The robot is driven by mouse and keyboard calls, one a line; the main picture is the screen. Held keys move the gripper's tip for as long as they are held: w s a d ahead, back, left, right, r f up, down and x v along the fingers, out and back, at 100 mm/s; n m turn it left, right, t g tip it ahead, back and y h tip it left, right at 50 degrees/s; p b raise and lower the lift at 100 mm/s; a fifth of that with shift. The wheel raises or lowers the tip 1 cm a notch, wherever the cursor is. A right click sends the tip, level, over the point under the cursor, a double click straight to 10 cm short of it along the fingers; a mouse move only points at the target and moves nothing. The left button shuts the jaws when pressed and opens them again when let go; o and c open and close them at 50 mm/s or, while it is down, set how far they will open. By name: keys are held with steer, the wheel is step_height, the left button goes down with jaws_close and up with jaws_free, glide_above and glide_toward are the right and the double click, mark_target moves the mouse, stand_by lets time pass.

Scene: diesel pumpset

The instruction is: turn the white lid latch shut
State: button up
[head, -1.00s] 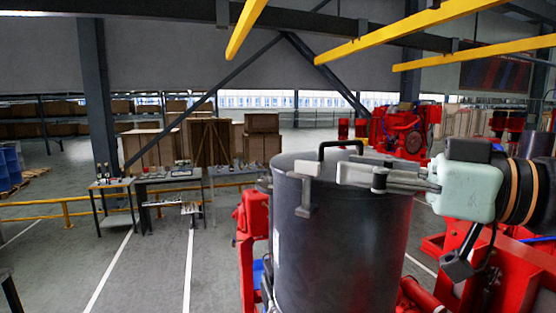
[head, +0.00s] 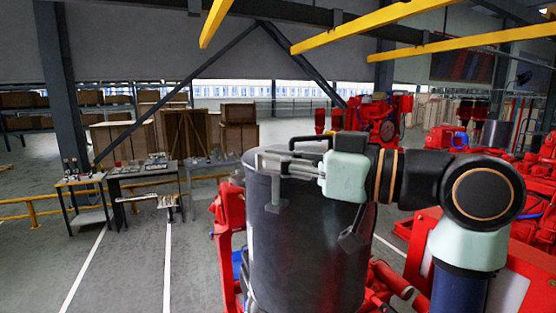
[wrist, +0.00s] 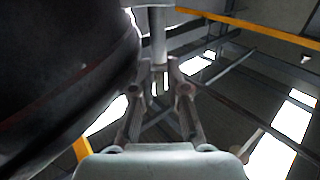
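A black cylindrical drum (head: 310,250) stands in front of me in the head view, with a black handle on its lid. My gripper (head: 265,163) lies level across the lid edge, fingers pointing left, at the top of the latch. In the wrist view a pale bar (wrist: 157,32), apparently the latch, stands in line with the gap between my fingertips (wrist: 159,72). The fingertips are close together beside it. Whether they press on it is unclear.
Red machinery (head: 228,220) stands left of the drum, with more red frames and pipes at right. Tables with tools (head: 145,170) and wooden crates stand behind at left. Yellow beams run overhead. The floor at left is open.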

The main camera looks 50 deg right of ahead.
jaws_close()
steer(key=shift+m+h, duration=0.4)
steer(key=shift+h, duration=0.4)
steer(key=m+h, duration=0.2)
steer(key=h, duration=0.1)
steer(key=m+h+b, duration=0.1)
steer(key=m+h, duration=0.1)
steer(key=h, duration=0.1)
steer(key=shift+a, duration=0.2)
steer(key=m+g+h, duration=0.1)
steer(key=m+h, duration=0.1)
steer(key=h, duration=0.2)
steer(key=m+g+h+p, duration=0.1)
steer(key=m+h, duration=0.2)
steer(key=shift+w+a+r+g+h, duration=0.1)
steer(key=shift+a+g+h, duration=0.05)
steer(key=shift+g+h, duration=0.2)
steer(key=m+g+h+p, duration=0.2)
steer(key=m+g+h, duration=0.3)
steer(key=g, duration=0.1)
steer(key=shift+m+h, duration=0.25)
steer(key=shift+m, duration=0.05)
steer(key=shift+m+g+h+p, duration=0.75)
steer(key=shift+m+g, duration=0.45)
steer(key=shift+g, duration=0.85)
